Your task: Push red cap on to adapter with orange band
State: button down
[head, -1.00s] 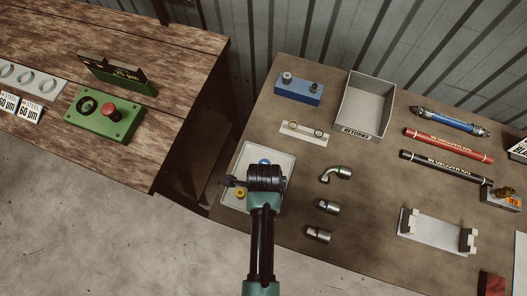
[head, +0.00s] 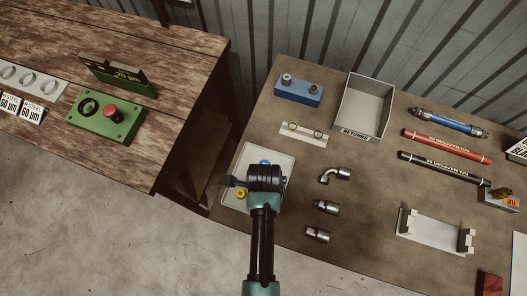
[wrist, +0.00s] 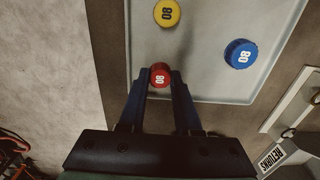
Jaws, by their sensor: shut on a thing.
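My gripper (wrist: 160,82) is shut on the red cap (wrist: 160,75), which is marked 08 and sits between the fingertips over the tray (wrist: 215,95). In the head view my gripper (head: 266,178) is above the tray (head: 280,160), and my wrist hides the red cap. Several metal adapters stand or lie to the right of the gripper: an elbow (head: 336,175), a straight one (head: 326,207) and a lower one (head: 317,235) with a reddish-orange band. The band colours are small and hard to tell apart.
A yellow cap (wrist: 167,13) and a blue cap (wrist: 241,53) lie in the tray. A grey returns bin (head: 367,105), a blue block (head: 298,90) and a white ring holder (head: 303,134) stand behind. A white cradle (head: 436,233) stands at right. Bare table lies between adapters and cradle.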

notch_tip(320, 180, up, 6)
jog(key=p, duration=0.6)
jog(key=shift+r, duration=0.25)
jog(key=shift+f, duration=0.1)
jog(key=shift+f, duration=0.1)
